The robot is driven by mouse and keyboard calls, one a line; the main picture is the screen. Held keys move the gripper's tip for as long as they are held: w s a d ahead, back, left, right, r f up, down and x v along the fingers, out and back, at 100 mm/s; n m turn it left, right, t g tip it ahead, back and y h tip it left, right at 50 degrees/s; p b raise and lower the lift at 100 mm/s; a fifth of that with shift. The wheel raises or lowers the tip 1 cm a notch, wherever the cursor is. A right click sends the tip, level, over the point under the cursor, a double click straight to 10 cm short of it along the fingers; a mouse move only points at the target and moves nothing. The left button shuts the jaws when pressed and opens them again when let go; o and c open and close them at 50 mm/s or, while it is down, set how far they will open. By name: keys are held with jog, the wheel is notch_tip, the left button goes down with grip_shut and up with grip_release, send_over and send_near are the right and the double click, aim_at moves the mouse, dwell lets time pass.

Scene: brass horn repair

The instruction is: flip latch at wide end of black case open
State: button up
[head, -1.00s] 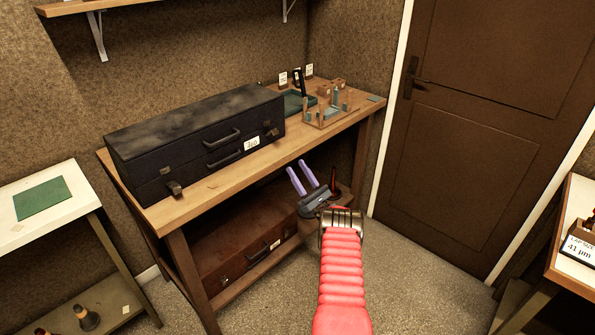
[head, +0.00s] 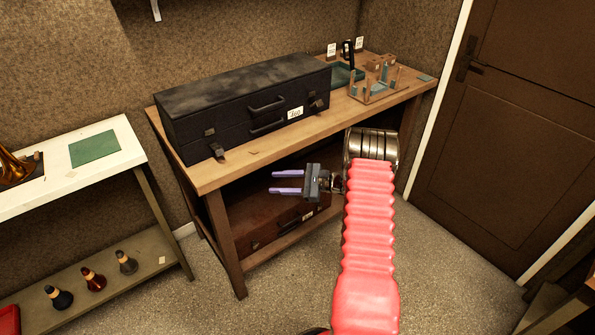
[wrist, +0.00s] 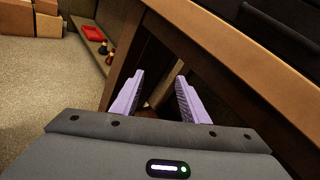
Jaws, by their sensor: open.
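The black case (head: 245,105) lies closed on the wooden bench, its long front facing me, with two handles and a small label. A dark latch (head: 217,151) juts out low at the left end of its front; a plate sits just above it. Another latch (head: 317,104) is at the right end, beside the label. I cannot tell which end is wider. My gripper (head: 272,182) is open and empty, in front of the bench and below its top, pointing left, apart from the case. In the wrist view, the lilac fingers (wrist: 160,82) face the bench frame; the case's dark edge (wrist: 275,28) shows top right.
The bench top's front edge (head: 290,140) lies between my gripper and the case. A brown case (head: 270,225) sits on the lower shelf. A wooden rack (head: 375,88) stands right of the black case. A white side table (head: 60,170) stands left, with open floor between.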

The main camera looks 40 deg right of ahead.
jog(key=s+a+r+n+g+h, duration=0.2)
jog(key=s+a+r+n+g, duration=0.4)
jog(key=a+r, duration=0.45)
jog(key=s+a+r+n+g+h, duration=0.2)
jog(key=s+a+r+n+g, duration=0.1)
jog(key=s+a+r+n, duration=0.65)
jog(key=s+a+r+n+t+h, duration=0.1)
jog(key=s+a+r+n+h, duration=0.2)
jog(key=s, duration=0.6)
jog(key=s+a+r+n+t+h, duration=0.2)
jog(key=s+a+r+n+h, duration=0.2)
jog(key=s, duration=0.6)
jog(key=shift+s+r+n, duration=0.2)
jog(key=shift+r+n, duration=0.25)
jog(key=shift+r, duration=0.7)
jog(key=shift+a, duration=0.1)
jog(key=shift+c, duration=1.2)
